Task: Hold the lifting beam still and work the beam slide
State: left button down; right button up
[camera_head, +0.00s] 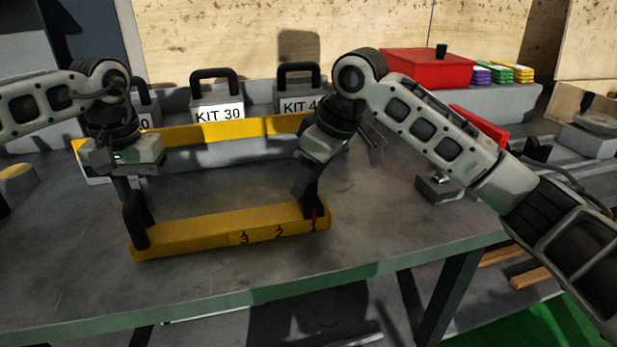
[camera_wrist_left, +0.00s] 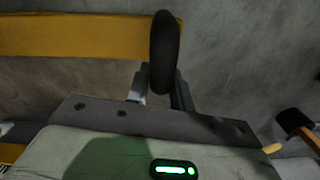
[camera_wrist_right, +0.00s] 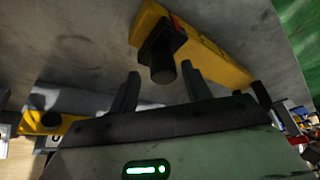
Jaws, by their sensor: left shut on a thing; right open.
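The yellow lifting beam (camera_head: 190,236) lies on the grey bench, with the marks 3, 2 and 1 on its front face. A black upright handle (camera_head: 135,220) stands at its left end. My left gripper (camera_head: 129,193) is shut on this handle, which stands between the fingers in the left wrist view (camera_wrist_left: 163,50). The dark beam slide (camera_head: 313,208) with a red pointer is at the right end, near mark 1. My right gripper (camera_head: 308,188) is open above the slide. In the right wrist view the slide's round black knob (camera_wrist_right: 163,70) is just beyond and between the fingertips, apparently not gripped.
Behind the beam is a yellow-edged rack (camera_head: 190,134) with handled weights, among them KIT 30 (camera_head: 217,113). A red box (camera_head: 425,68) and coloured stacks are at the back right. A small metal block (camera_head: 437,188) lies right of my right gripper. The bench front is clear.

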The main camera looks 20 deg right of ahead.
jog(key=shift+w+a+f, duration=0.15)
jog(key=shift+f, duration=0.45)
grip_shut()
pick_arm(q)
jog(key=shift+d, duration=0.1)
pick_arm(e)
jog(key=a, duration=1.2)
jog(key=shift+s+a+r, duration=0.1)
jog(key=shift+s+a, duration=0.1)
jog(key=shift+a, duration=0.15)
jog(key=shift+c, duration=0.3)
grip_release()
jog(key=shift+o, duration=0.3)
jog(key=shift+d, duration=0.1)
